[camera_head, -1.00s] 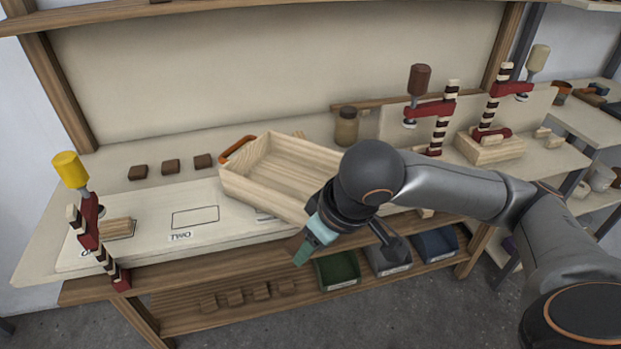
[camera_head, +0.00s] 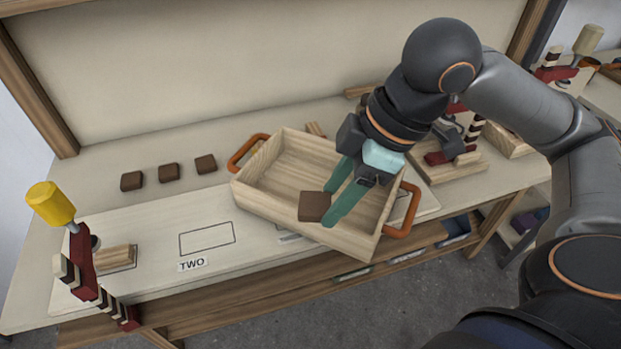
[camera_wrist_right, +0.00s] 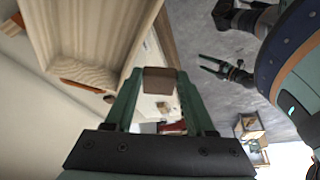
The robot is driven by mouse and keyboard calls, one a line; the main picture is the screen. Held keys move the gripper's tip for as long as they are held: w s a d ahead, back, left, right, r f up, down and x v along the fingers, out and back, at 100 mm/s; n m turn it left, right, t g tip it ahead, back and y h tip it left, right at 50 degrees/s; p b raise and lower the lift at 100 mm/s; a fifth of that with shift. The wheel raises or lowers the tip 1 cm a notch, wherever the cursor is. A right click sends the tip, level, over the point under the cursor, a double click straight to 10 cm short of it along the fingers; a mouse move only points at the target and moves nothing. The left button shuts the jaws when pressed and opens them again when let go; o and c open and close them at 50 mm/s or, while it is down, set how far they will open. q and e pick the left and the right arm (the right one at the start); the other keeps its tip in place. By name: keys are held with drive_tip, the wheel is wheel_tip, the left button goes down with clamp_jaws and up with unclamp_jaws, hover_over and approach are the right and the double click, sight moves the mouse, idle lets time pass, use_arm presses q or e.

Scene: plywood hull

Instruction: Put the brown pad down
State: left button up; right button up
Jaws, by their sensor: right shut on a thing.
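My right gripper (camera_head: 330,207) is shut on a small square brown pad (camera_head: 313,207), held between its green fingertips. In the head view the pad overlaps the near wall of the wooden tray (camera_head: 262,205); its height above the tray is hard to tell. The right wrist view shows the pad (camera_wrist_right: 160,84) between the fingertips, with the tray (camera_wrist_right: 75,35) to the left. My left gripper (camera_wrist_right: 215,66) is outside the head view; in the wrist view it is small, apparently open and empty.
The tray has orange handles (camera_head: 402,213) and stands tilted across a pale board beside an outlined box marked TWO (camera_head: 207,239). Several brown pads (camera_head: 168,172) lie in a row behind. A red clamp with yellow handle (camera_head: 52,205) stands left, by a wooden block (camera_head: 116,257).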

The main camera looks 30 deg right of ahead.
drive_tip(key=w+d+f+b, duration=0.1)
drive_tip(key=w+d+f, duration=0.1)
drive_tip(key=w, duration=0.1)
drive_tip(key=w+d+f+b, duration=0.1)
drive_tip(key=w+d+f, duration=0.2)
drive_tip(key=w+d+f+b, duration=0.1)
drive_tip(key=w+d+f, duration=0.1)
drive_tip(key=w+f, duration=0.1)
drive_tip(key=shift+w+d+f, duration=0.15)
drive_tip(key=shift+w+d, duration=0.05)
drive_tip(key=shift+w, duration=0.1)
drive_tip(key=shift+w+d+f, duration=0.2)
drive_tip(key=shift+w+f, duration=0.15)
drive_tip(key=shift+f, duration=0.05)
drive_tip(key=shift+w+d+f, duration=0.1)
drive_tip(key=shift+w+f, duration=0.05)
drive_tip(key=shift+f, duration=0.1)
wheel_tip(320, 180, down, 3)
drive_tip(key=shift+w+d+r+b, duration=0.1)
drive_tip(key=shift+r+b, duration=0.05)
drive_tip(key=shift+b, duration=0.4)
drive_tip(key=shift+f, duration=0.35)
use_arm(q)
drive_tip(key=d+f, duration=0.2)
drive_tip(key=shift+w+d+f+h, duration=0.1)
drive_tip(key=shift+d+f+h, duration=0.15)
drive_tip(key=shift+d+h, duration=0.15)
drive_tip(key=shift+a, duration=0.1)
